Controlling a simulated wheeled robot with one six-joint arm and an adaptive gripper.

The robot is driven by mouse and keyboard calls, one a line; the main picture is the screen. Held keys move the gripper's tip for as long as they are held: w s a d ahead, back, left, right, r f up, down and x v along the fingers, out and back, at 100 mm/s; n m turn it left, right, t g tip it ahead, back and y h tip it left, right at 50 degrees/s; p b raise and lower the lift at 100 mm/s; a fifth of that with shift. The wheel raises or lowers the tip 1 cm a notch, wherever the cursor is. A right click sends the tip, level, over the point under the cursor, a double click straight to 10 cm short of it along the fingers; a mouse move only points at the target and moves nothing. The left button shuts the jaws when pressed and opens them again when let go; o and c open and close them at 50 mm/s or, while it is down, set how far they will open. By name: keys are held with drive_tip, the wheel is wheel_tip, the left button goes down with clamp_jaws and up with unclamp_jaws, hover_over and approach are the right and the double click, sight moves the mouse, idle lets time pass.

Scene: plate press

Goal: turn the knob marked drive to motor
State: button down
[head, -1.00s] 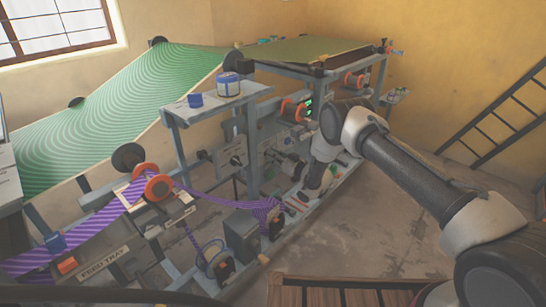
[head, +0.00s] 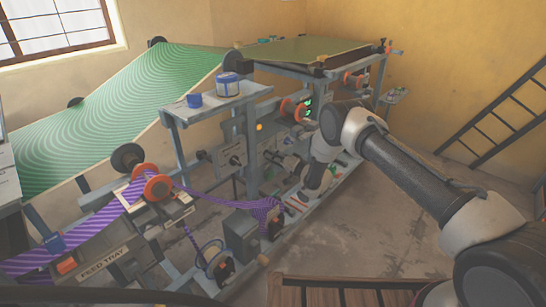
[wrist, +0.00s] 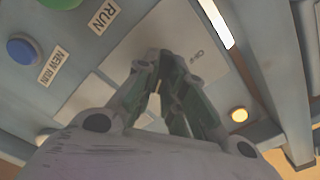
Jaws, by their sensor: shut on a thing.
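My gripper (wrist: 158,66) is against a pale panel plate (wrist: 207,58) in the wrist view. Its two dark green fingers come together at the plate, shut on a small knob. The fingers hide most of the knob, so I cannot read which way it points. The small marking on the plate is not legible, and I see no "drive" or "motor" lettering. In the head view my arm reaches to the side of the press, and the knob cannot be made out there.
A blue button (wrist: 22,50), a RUN label (wrist: 103,16) and a NEW RUN label (wrist: 53,66) are left of my fingers. A lit amber lamp (wrist: 239,114) is to the right. Purple striped web (head: 100,215) and a feed tray (head: 100,262) lie at the press's near end.

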drive_tip(key=shift+f+m, duration=0.1)
drive_tip(key=shift+m, duration=0.2)
drive_tip(key=c, duration=1.5)
unclamp_jaws()
drive_tip(key=shift+d, duration=0.1)
drive_tip(key=v, duration=1.2)
